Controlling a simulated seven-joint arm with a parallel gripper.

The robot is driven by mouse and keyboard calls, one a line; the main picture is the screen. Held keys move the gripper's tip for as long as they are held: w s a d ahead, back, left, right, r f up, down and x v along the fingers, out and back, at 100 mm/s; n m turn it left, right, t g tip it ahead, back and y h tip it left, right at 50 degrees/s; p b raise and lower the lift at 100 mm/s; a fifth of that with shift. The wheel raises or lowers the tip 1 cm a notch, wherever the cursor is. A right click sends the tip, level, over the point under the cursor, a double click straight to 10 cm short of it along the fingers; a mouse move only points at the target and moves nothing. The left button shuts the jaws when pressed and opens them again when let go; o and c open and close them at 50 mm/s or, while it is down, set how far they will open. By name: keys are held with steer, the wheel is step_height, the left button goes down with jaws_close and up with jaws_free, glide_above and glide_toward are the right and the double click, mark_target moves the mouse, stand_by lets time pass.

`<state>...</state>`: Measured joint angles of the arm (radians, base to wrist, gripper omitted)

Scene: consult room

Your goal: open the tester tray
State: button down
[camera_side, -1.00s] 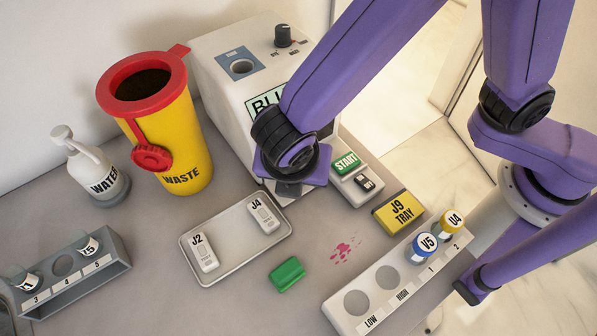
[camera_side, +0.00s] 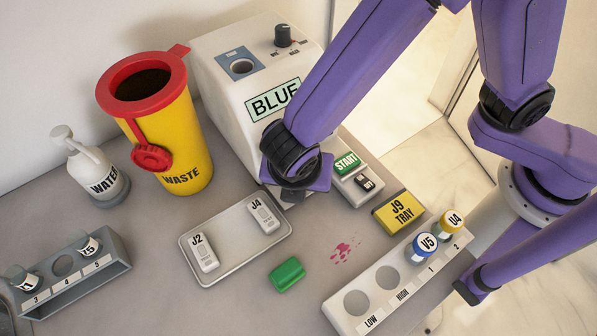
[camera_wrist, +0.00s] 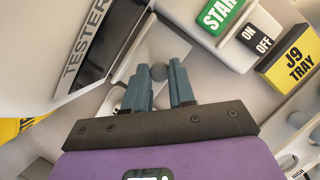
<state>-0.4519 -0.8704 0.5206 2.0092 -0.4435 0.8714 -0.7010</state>
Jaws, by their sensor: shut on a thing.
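The white tester (camera_side: 240,75) stands at the back with a green "BLUE" sign on its front. In the wrist view the tester (camera_wrist: 45,45) is at upper left with a "TESTER" label. A dark slot (camera_wrist: 128,50) shows beside the label, with a pale tray front along it. A round grey knob (camera_wrist: 158,70) sits there between my fingers. My gripper (camera_wrist: 160,85) is shut on this knob. In the side view my wrist hides the fingers, the knob and most of the tray, so how far the tray is out is unclear.
START button (camera_side: 346,163) and ON/OFF switch (camera_side: 365,183) are close right of my wrist. A metal tray (camera_side: 235,250) with J2 and J4 cassettes lies in front, near a green block (camera_side: 287,274). The J9 box (camera_side: 398,211), vial rack (camera_side: 375,318) and waste bin (camera_side: 170,130) surround it.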

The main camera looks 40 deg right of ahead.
steer(key=s, duration=0.9)
steer(key=shift+s+a, duration=0.1)
steer(key=shift+s, duration=0.15)
steer(key=c, duration=0.9)
jaws_free()
steer(key=shift+c, duration=0.2)
steer(key=v, duration=1.7)
steer(key=shift+r, duration=0.25)
